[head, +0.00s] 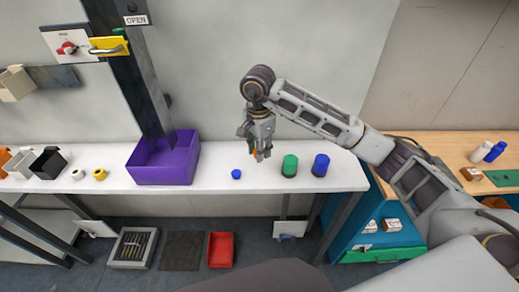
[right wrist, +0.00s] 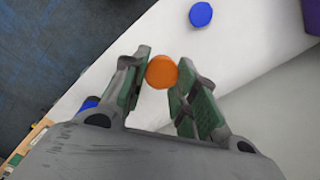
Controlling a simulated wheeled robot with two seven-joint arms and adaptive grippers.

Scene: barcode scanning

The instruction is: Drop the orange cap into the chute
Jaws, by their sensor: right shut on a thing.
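The orange cap (right wrist: 162,72) is a small round disc between the fingertips of my right gripper (right wrist: 160,75) in the right wrist view. In the head view my right gripper (head: 259,153) points down above the white table, shut on the cap, which shows only as a bit of orange (head: 254,151). A dark metal chute (head: 135,75) slopes down on the wall to the left of the gripper. Its lower end is over a purple bin (head: 165,176). My left gripper is not in view.
A blue cap (head: 236,174) lies on the white table (head: 215,177); it also shows in the right wrist view (right wrist: 201,14). Green (head: 290,166) and blue (head: 320,166) containers stand right of the gripper. An OPEN sign (head: 137,20) and a yellow lever plate (head: 110,46) are near the chute.

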